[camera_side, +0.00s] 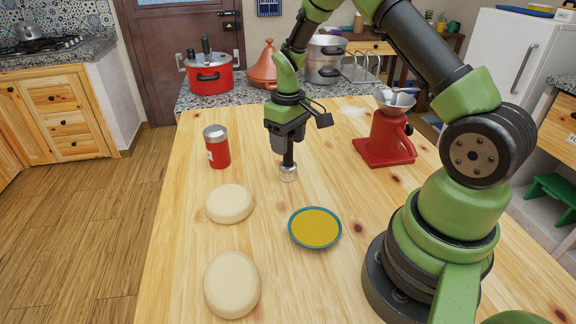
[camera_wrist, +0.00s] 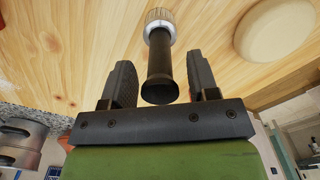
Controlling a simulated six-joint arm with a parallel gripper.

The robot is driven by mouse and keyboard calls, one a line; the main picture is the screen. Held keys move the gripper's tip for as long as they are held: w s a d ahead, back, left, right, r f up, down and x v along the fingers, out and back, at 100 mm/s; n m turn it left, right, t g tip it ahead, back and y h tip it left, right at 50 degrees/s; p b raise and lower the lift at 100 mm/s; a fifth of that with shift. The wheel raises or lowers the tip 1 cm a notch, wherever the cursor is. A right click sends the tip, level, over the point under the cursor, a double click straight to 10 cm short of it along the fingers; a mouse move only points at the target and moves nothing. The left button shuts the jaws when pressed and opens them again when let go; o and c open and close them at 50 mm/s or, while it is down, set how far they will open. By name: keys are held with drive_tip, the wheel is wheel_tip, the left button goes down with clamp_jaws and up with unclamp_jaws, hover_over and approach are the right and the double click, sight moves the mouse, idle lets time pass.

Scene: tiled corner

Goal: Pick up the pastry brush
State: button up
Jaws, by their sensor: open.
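The pastry brush has a dark handle and a pale bristle end with a silvery collar. In the side view the brush (camera_side: 288,172) stands upright on the wooden table, bristles down, under my gripper (camera_side: 287,146). In the wrist view the brush (camera_wrist: 160,62) has its handle end between the two dark fingers of my gripper (camera_wrist: 160,66). The fingers are open, with a visible gap on each side of the handle. In the side view the upper handle is partly hidden by the fingers.
A red can (camera_side: 217,147) stands left of the brush. Two pale dough rounds (camera_side: 230,203) (camera_side: 232,285) lie nearer the front. A teal-rimmed yellow bowl (camera_side: 315,228) is in front of the brush, and a red grinder (camera_side: 386,140) stands to the right. Pots (camera_side: 209,76) stand behind.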

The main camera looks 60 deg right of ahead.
drive_tip(key=shift+f, duration=0.55)
drive_tip(key=c, duration=1)
drive_tip(key=shift+r, duration=0.1)
wheel_tip(320, 180, up, 10)
drive_tip(key=shift+f, duration=0.1)
